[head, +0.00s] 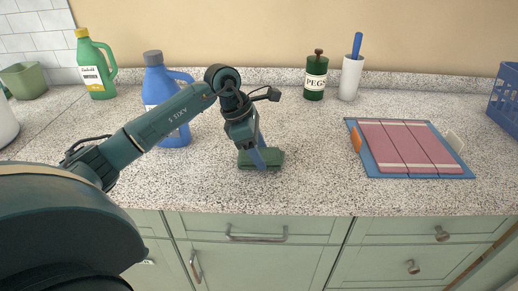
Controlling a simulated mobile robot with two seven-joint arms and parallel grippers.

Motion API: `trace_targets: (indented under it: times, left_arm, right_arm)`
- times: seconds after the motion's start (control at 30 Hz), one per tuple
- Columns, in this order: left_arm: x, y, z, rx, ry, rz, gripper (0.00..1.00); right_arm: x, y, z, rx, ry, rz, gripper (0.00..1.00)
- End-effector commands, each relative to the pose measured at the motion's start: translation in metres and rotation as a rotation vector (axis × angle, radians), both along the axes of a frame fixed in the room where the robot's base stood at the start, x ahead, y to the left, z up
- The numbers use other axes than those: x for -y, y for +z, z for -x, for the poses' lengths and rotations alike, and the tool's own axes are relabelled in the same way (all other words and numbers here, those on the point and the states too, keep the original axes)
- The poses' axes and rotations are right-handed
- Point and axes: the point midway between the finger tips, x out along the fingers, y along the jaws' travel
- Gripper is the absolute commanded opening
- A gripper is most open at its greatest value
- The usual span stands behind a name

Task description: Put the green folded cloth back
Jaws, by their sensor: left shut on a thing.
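The green folded cloth (274,161) is a small dark green block at the middle of the speckled countertop, towards its front edge. My left gripper (259,156) points down at it and is shut on it, with a blue finger crossing its front. The cloth is at or very close to the counter surface; I cannot tell whether it touches. Part of the cloth is hidden behind the finger. My right gripper is not in view.
A blue jug (155,80) stands behind my left arm, and a green bottle (95,70) stands further left. A green PEGS canister (315,80), a white holder with a blue handle (351,76) and a blue-edged pink board (408,146) are to the right. The counter between is clear.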

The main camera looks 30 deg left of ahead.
Motion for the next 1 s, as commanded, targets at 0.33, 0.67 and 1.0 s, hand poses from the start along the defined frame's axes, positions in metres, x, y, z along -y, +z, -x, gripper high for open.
trace_targets:
  times: [0.33,0.67,1.0]
  left_arm:
    - [0.000,-0.002,0.000,0.002,-0.001,0.000,0.60]
    - [0.000,-0.002,0.000,0.001,-0.001,0.001,0.79]
    - [-0.006,0.016,0.002,0.004,0.001,-0.001,0.79]
  right_arm:
    - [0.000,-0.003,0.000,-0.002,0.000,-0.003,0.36]
    - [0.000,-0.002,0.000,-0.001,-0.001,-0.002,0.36]
    - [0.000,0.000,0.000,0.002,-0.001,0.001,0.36]
